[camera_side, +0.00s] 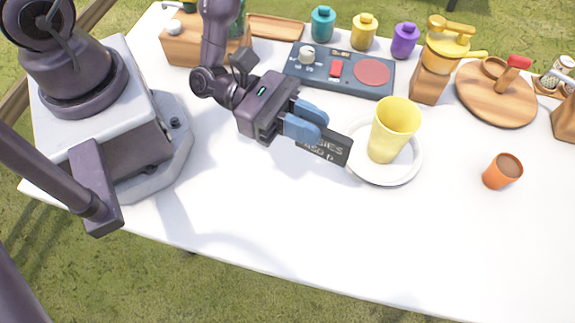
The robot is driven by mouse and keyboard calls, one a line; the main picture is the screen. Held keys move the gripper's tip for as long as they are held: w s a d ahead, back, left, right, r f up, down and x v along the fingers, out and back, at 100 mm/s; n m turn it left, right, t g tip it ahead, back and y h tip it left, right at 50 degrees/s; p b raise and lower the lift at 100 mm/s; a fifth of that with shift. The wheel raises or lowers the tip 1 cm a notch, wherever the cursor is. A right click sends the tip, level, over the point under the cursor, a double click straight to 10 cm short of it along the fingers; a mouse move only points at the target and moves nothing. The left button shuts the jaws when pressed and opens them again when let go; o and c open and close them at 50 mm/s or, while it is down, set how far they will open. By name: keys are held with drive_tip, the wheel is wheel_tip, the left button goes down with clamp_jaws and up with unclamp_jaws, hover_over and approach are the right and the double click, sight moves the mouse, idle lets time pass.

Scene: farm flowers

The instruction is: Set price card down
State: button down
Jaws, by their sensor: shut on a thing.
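The price card (335,150) is a dark, flat card with pale lettering, partly readable. My gripper (314,130), with blue fingers, is shut on the card's left end. The card sticks out to the right and is tilted in the picture. Its right end overlaps the left rim of a white plate (403,175) in this view. I cannot tell whether the card touches the plate or the table, or how high it is held. The fingers hide part of the card.
A yellow cup (392,128) stands on the plate. Behind are a dark control panel (320,80), colored jars (363,31), a yellow-topped grinder (441,58) and a round wooden board (496,98). An orange pot (502,171) stands right. The white table (300,235) is clear in front.

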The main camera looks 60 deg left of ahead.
drive_tip(key=shift+s+a+f+m+g+h, duration=0.3)
drive_tip(key=shift+s+a+f, duration=0.35)
drive_tip(key=shift+f, duration=0.85)
drive_tip(key=shift+s+a+f+m+g+h, duration=0.1)
drive_tip(key=shift+s+a+f+m+g, duration=0.15)
drive_tip(key=shift+s+a+f+g, duration=0.8)
drive_tip(key=shift+w+a+f+m+t+h, duration=0.1)
drive_tip(key=shift+a+f+m+t+h, duration=0.25)
drive_tip(key=shift+f, duration=1.55)
drive_tip(key=shift+a+f, duration=0.1)
drive_tip(key=shift+f, duration=0.05)
drive_tip(key=c, duration=1.1)
unclamp_jaws()
